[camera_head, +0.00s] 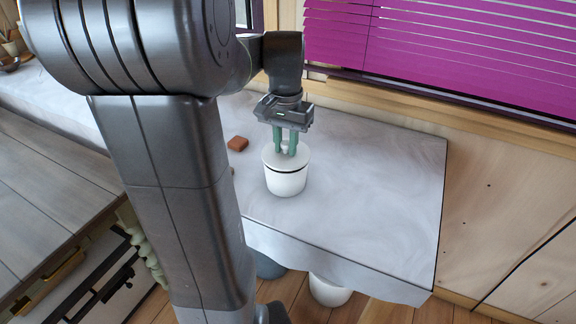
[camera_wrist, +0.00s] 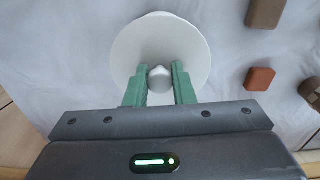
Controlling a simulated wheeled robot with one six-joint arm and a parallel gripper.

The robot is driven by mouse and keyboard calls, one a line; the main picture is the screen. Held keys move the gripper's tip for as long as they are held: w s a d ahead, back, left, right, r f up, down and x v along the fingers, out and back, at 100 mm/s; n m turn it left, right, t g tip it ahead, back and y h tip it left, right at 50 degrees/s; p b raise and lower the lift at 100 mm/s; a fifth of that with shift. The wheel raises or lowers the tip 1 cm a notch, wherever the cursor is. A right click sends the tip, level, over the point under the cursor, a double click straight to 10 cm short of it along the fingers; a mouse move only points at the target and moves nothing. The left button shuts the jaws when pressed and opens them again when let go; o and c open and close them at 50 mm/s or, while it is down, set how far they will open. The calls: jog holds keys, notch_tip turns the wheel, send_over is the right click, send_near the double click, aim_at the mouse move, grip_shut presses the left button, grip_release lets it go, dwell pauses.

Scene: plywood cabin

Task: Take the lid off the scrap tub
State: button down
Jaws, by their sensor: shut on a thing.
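The scrap tub (camera_head: 285,184) is a white round tub standing on the grey marbled counter. Its white round lid (camera_head: 272,157) is over the top, with a dark line between lid and tub; I cannot tell if this is a gap or a seam. In the wrist view the lid (camera_wrist: 160,42) is a pale disc with a small round knob (camera_wrist: 160,79) in its middle. My gripper (camera_head: 286,151) points straight down over the lid, its green fingers shut on the knob. The fingers also show in the wrist view (camera_wrist: 160,72). The tub's inside is hidden.
A reddish-brown block (camera_head: 237,143) lies on the counter (camera_head: 390,190) left of the tub. The wrist view also shows a brown block (camera_wrist: 266,12) and a darker piece (camera_wrist: 311,92). The counter right of the tub is clear. Purple blinds (camera_head: 450,50) hang behind.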

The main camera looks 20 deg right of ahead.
aim_at(287, 143)
jog(key=shift+r+p, duration=1.3)
jog(key=shift+r, duration=0.3)
jog(key=shift+r, duration=0.15)
jog(key=shift+d, duration=0.1)
